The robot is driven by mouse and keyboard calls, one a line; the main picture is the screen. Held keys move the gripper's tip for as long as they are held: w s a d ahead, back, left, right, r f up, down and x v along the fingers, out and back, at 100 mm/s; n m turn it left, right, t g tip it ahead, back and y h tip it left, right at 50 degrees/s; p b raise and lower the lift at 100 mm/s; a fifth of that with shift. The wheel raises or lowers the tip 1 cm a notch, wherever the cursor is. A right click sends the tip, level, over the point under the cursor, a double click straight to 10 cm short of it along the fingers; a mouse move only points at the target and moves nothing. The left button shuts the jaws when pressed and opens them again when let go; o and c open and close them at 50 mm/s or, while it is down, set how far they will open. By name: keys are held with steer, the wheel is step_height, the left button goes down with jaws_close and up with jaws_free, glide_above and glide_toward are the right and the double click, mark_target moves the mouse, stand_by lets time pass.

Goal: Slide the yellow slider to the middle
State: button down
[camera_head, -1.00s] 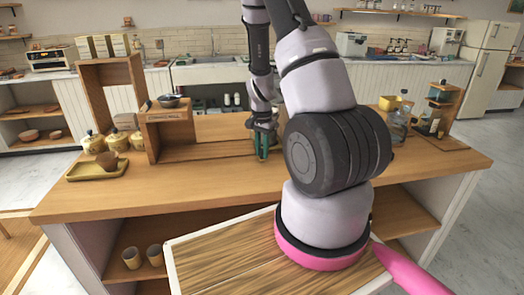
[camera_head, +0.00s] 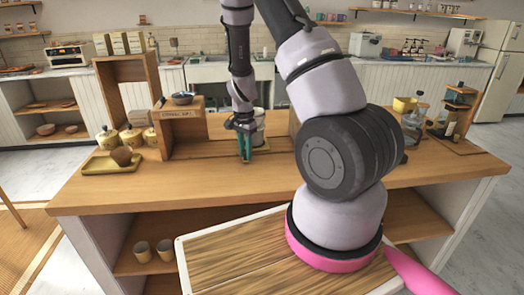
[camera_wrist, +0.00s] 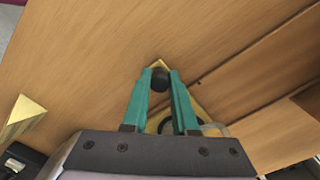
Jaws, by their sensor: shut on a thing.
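In the wrist view, my gripper (camera_wrist: 160,80) has its two teal fingers shut on a round black knob (camera_wrist: 160,82). A yellow, pointed plate (camera_wrist: 197,103) shows around and under the knob and looks like the yellow slider; the fingers hide much of it. In the head view, my gripper (camera_head: 245,148) points down at the wooden track (camera_head: 205,149) along the back of the counter. The slider itself is too small or hidden to make out there.
An open wooden box (camera_head: 185,128) with a dark bowl (camera_head: 182,98) on top stands left of my gripper. A pale canister (camera_head: 259,125) stands just behind it. Yellow lidded jars and a tray (camera_head: 108,166) are at far left. The counter front (camera_head: 190,190) is clear.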

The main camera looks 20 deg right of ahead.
steer(key=a, duration=0.2)
steer(key=w+a, duration=0.1)
steer(key=a, duration=0.2)
steer(key=w+a, duration=0.1)
steer(key=a, duration=0.1)
steer(key=shift+w+a, duration=0.1)
steer(key=shift+a, duration=0.05)
steer(key=c, duration=0.7)
jaws_free()
step_height(320, 180, up, 11)
steer(key=shift+f, duration=0.1)
